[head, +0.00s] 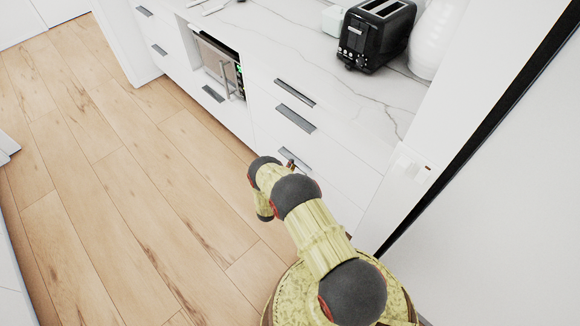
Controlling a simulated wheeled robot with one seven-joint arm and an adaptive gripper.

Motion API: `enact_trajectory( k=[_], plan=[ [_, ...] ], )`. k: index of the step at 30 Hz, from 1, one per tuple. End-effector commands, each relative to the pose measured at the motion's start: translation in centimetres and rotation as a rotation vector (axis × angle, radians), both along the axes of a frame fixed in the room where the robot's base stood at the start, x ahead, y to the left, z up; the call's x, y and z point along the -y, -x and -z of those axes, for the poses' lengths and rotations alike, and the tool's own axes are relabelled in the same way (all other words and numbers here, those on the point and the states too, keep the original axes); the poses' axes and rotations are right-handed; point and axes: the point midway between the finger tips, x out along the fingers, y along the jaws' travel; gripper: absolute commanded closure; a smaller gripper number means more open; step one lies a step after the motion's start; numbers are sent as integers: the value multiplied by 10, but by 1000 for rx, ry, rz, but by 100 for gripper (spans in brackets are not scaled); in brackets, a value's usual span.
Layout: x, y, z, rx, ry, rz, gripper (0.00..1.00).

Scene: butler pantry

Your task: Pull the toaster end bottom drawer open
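The drawer stack at the toaster end is white, below the counter edge near the black toaster (376,34). Its top handle (295,92) and middle handle (296,118) are dark bars in clear view. The bottom drawer (338,197) is partly covered by my arm. A small dark, reddish piece (292,161) shows at its front beside my wrist; I cannot tell whether it is handle or fingertip. The drawer fronts look flush. My arm reaches down to this front, with its wrist close to it. My gripper's fingers are not clearly visible, hidden by the wrist.
The wooden floor (120,180) to the left is clear. A white panel (500,200) stands close on the right.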

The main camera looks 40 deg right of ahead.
Motion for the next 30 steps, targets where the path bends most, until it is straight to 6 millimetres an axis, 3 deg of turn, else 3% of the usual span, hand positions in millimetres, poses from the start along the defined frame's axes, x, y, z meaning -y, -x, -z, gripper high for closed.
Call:
enact_trajectory(
  k=[8, 30],
  plan=[
    [0, 0, 0, 0, 0, 0, 100],
    [-2, 2, 1, -1, -2, -1, 100]
  ],
)
